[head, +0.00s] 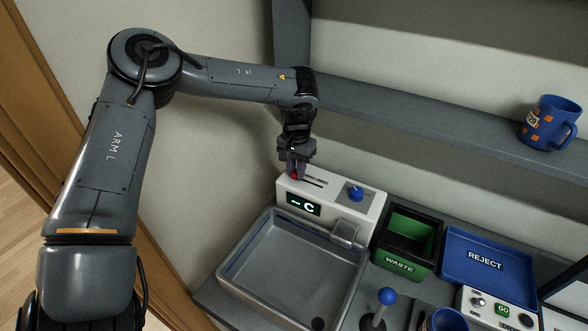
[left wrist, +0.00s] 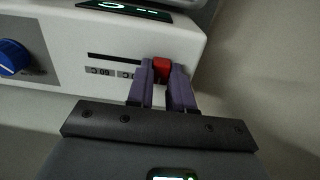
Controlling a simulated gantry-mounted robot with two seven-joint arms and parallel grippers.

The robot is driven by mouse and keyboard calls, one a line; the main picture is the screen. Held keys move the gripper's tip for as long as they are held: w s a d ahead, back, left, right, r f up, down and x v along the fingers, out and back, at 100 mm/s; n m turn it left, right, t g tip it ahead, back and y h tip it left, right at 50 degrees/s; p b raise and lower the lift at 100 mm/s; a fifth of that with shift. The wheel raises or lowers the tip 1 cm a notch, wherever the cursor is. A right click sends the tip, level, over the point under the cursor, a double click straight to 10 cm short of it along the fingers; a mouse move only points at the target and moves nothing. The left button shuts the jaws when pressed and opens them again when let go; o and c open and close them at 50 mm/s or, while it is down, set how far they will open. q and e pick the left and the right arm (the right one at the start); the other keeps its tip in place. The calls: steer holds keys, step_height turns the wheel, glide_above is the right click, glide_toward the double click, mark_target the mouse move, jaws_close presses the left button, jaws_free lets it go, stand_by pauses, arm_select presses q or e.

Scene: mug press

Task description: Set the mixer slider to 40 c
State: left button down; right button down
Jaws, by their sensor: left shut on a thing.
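The mixer (head: 340,203) is a white box behind the sink. Its slider slot (head: 314,183) runs along the top, and its dark display (head: 304,205) reads "-- C" in green. The red slider knob (head: 294,175) is at the left end of the slot in the head view. In the left wrist view the red knob (left wrist: 161,70) sits between the purple fingertips of my left gripper (left wrist: 162,85), which is shut on it. Labels in C (left wrist: 110,73) are printed along the slot, partly hidden by the fingers. My right gripper is not in view.
A blue dial (head: 356,193) stands on the mixer right of the slot. The grey sink (head: 290,265) is in front. A green waste bin (head: 407,240), a blue reject tray (head: 490,268) and a button panel (head: 500,309) are to the right. A blue mug (head: 550,122) stands on the shelf.

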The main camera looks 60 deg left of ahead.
mark_target(307, 181)
arm_select(q)
steer(key=d+b, duration=0.1)
steer(key=w+d+b, duration=0.1)
steer(key=shift+w+d+f, duration=0.1)
steer(key=shift+w+d, duration=0.2)
steer(key=shift+d, duration=0.15)
steer(key=c, duration=1)
jaws_free()
steer(key=shift+r, duration=0.25)
steer(key=shift+r+b, duration=0.3)
step_height(307, 181, up, 10)
steer(key=b, duration=0.2)
